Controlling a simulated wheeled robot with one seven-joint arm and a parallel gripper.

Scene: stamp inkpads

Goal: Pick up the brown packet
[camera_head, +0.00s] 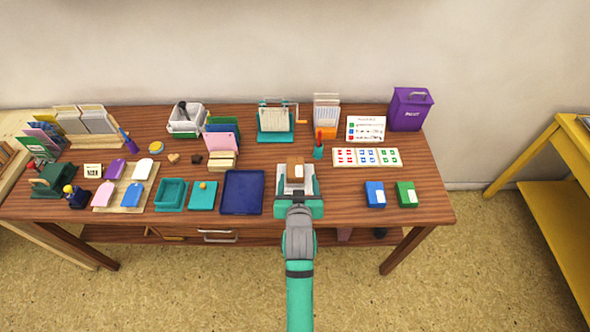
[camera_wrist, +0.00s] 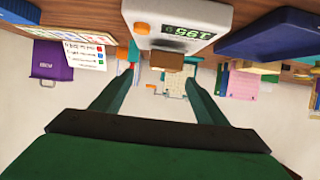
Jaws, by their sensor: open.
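The brown packet (camera_head: 295,160) is a small box at the white scale (camera_head: 284,184) in the middle of the table. In the wrist view the brown packet (camera_wrist: 167,61) shows between the far ends of my fingers, beside the scale (camera_wrist: 180,16) with its green lit display. My gripper (camera_head: 297,180) is over the scale, with its fingers pointing to the back of the table. In the wrist view my gripper (camera_wrist: 160,75) is open, with a finger on each side of the packet. I cannot tell whether either finger touches it.
A dark blue tray (camera_head: 242,192) lies just left of my gripper. A teal pen cup (camera_head: 319,153) stands close behind on the right. Blue (camera_head: 375,195) and green (camera_head: 407,195) boxes stand farther right. Some bare table lies between my gripper and the blue box.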

